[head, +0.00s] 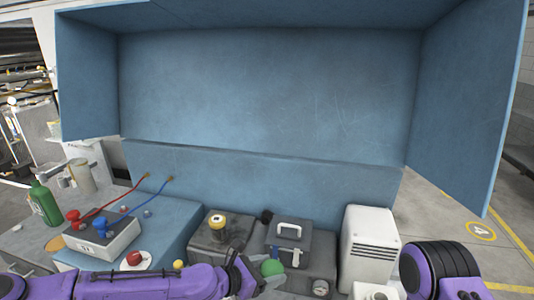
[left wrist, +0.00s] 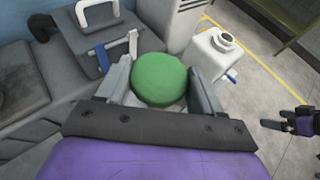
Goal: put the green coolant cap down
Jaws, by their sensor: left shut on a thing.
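The green coolant cap (head: 272,267) is round and held between the fingers of my left gripper (head: 262,274). In the left wrist view the cap (left wrist: 160,78) fills the gap between the two grey fingers of the left gripper (left wrist: 161,90). What lies directly under the cap is hidden. A white jug (left wrist: 218,58) with an open, uncapped neck stands to the right of the cap in the left wrist view, apart from it. My right gripper (left wrist: 302,120) shows small and dark at that view's right edge; its jaw opening is unclear.
A grey machine (head: 300,258) with a white-handled lid (head: 290,231) and a gauge stands behind the cap. A white vented box (head: 369,240) is to its right. A yellow-capped unit (head: 217,226) and a green bottle (head: 44,203) stand further left. Open floor lies right.

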